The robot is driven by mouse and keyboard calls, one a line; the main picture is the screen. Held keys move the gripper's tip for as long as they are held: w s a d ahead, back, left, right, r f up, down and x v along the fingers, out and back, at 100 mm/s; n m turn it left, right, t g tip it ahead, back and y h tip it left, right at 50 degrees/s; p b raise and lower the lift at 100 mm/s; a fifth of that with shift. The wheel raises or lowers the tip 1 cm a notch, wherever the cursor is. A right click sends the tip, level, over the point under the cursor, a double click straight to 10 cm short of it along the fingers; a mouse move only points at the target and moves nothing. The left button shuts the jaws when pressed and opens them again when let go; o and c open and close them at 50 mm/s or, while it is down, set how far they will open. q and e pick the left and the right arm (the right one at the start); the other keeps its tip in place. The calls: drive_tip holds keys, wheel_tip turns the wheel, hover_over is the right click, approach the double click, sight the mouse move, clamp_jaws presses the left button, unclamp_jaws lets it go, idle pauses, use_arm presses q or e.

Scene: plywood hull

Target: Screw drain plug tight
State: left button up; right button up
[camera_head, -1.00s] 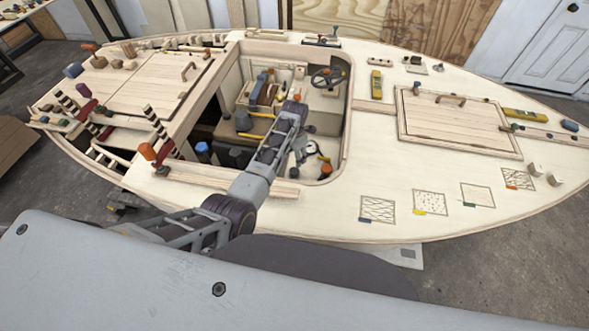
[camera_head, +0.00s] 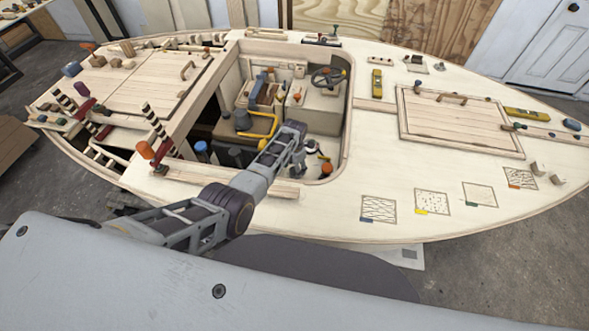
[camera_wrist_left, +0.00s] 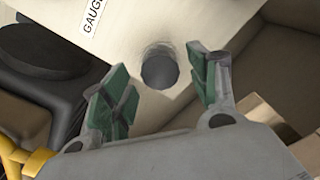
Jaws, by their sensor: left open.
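My left arm reaches over the near edge of the hull's cockpit, and its left gripper (camera_head: 299,163) is low in the opening, its fingers hard to make out there. In the left wrist view the left gripper (camera_wrist_left: 160,84) is open, with green pads on both fingers. A dark grey round piece (camera_wrist_left: 160,70) on a cream panel (camera_wrist_left: 215,18) shows between and beyond the fingertips. It looks clear of the pads. I cannot tell for sure whether it is the drain plug. My right gripper is not in view.
A label reading "GAUG" (camera_wrist_left: 92,15) is cut off at the wrist view's top. A black rounded part (camera_wrist_left: 45,50) and a yellow bar (camera_wrist_left: 22,160) lie at left. The cockpit holds a steering wheel (camera_head: 328,77), a yellow rail (camera_head: 262,137) and an orange-topped piece (camera_head: 326,170).

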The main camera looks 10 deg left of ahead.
use_arm(q)
drive_tip(key=shift+f, duration=0.35)
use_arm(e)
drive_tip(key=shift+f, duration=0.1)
use_arm(q)
drive_tip(key=c, duration=1)
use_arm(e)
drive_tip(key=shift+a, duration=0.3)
